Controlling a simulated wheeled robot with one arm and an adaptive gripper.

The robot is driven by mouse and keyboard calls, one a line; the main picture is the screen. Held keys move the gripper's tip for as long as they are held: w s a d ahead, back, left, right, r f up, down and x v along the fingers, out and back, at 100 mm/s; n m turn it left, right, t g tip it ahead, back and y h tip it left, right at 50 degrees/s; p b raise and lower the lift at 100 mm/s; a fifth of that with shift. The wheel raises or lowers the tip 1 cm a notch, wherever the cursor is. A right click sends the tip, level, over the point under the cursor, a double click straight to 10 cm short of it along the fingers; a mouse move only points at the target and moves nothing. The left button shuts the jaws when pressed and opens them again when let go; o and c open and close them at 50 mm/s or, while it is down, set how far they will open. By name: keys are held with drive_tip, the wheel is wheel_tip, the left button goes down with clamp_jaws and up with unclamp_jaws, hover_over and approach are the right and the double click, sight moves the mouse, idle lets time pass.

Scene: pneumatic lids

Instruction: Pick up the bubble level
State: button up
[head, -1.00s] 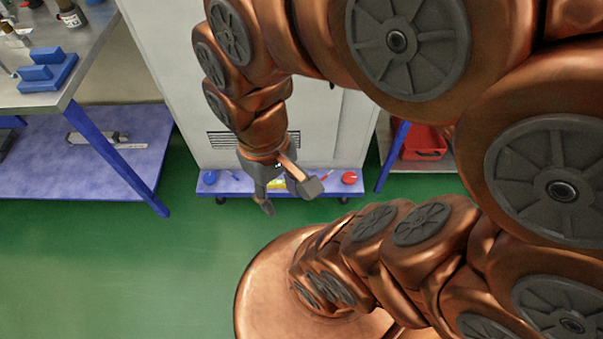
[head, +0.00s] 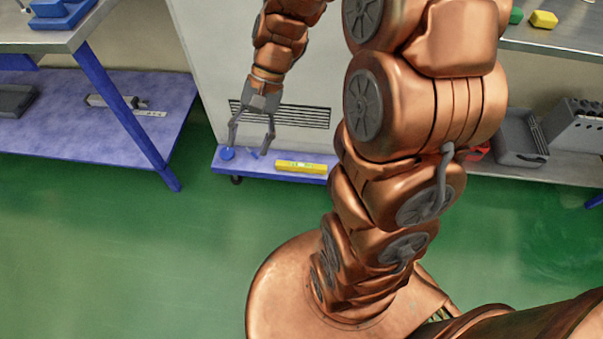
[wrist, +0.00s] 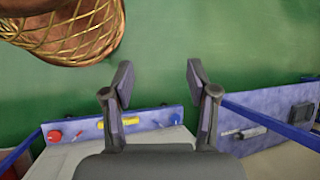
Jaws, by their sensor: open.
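The yellow bubble level (head: 302,167) lies on a low blue shelf (head: 262,170) at the foot of the grey cabinet in the head view. In the wrist view the level (wrist: 118,124) shows left of centre, partly behind the left finger. My gripper (head: 251,147) hangs above the shelf in the head view, left of the level, with its fingers apart and nothing between them. In the wrist view my gripper (wrist: 160,82) is open over green floor.
A blue round item (head: 227,153) sits on the shelf's left end; a red one (wrist: 54,136) shows in the wrist view. A tall grey cabinet (head: 215,50) stands behind. A blue-legged bench (head: 125,120) stands left. Green floor (head: 100,250) in front is clear.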

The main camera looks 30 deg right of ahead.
drive_tip(key=w+d+f+m+t+y+b, duration=0.1)
drive_tip(key=w+d+f+m+y+b, duration=0.15)
drive_tip(key=w+f, duration=0.35)
drive_tip(key=w+d+f+m+t+y+b, duration=0.1)
drive_tip(key=w+d+f+m+b, duration=0.2)
drive_tip(key=f, duration=0.4)
drive_tip(key=m+t+b, duration=0.8)
drive_tip(key=m+b, duration=0.6)
drive_tip(key=b, duration=0.3)
approach(302, 165)
drive_tip(key=shift+w+a+f+n+h, duration=0.1)
drive_tip(key=shift+a+n+h, duration=0.05)
drive_tip(key=shift+a, duration=0.25)
drive_tip(key=shift+w+a+f+n+h, duration=0.1)
drive_tip(key=shift+a, duration=0.35)
drive_tip(key=b+x, duration=0.3)
drive_tip(key=x, duration=0.4)
drive_tip(key=shift+w+d+f, duration=0.1)
drive_tip(key=shift+d+f, duration=0.05)
drive_tip(key=shift+d, duration=0.05)
drive_tip(key=shift+w+a+f, duration=0.1)
drive_tip(key=shift+w+a, duration=0.1)
drive_tip(key=shift+a, duration=0.05)
clamp_jaws()
